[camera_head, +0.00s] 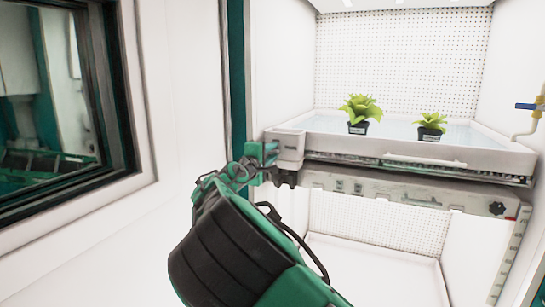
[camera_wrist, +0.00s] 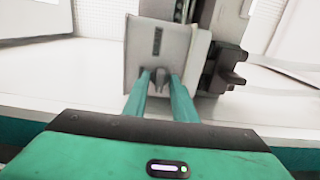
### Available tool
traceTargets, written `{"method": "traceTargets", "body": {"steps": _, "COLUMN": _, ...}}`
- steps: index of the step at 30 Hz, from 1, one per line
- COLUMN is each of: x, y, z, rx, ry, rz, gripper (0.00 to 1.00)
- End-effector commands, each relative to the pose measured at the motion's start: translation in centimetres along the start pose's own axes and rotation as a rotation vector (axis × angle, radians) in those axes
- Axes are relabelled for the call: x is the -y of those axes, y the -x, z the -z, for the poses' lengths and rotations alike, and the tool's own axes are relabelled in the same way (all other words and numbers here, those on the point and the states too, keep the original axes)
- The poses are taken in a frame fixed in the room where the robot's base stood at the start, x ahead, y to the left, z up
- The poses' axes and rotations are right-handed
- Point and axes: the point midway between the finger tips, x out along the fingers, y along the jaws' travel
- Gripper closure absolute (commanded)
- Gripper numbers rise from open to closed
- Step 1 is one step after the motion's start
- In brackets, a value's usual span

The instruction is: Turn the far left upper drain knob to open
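In the wrist view, a small grey knob (camera_wrist: 159,78) sits low on the face of a pale grey box (camera_wrist: 160,45). My gripper (camera_wrist: 160,80) has its two green fingers apart, one on each side of this knob. I cannot tell whether they touch it. In the head view, my gripper (camera_head: 264,154) is at the left side of the box (camera_head: 289,148) at the tray's front left corner. The grey knob is hidden there. I cannot read its turned position.
A white tray (camera_head: 400,149) holds two potted plants (camera_head: 358,129) (camera_head: 431,134) in the chamber. A dark fitting (camera_wrist: 225,76) juts out right of the box in the wrist view. A black knob (camera_head: 497,208) is at the lower right. A framed window (camera_head: 120,100) is on the left.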

Motion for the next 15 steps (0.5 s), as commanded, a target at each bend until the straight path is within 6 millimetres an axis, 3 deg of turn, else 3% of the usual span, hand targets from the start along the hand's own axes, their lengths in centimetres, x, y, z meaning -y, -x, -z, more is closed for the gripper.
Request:
{"method": "traceTargets", "body": {"steps": 8, "x": 0.28, "y": -0.06, "z": -0.12, "rx": 0.003, "ry": -0.027, "rz": 0.005, "gripper": 0.97}}
{"method": "traceTargets", "body": {"steps": 15, "x": 0.36, "y": -0.11, "z": -0.13, "rx": 0.004, "ry": -0.152, "rz": 0.007, "gripper": 0.97}}
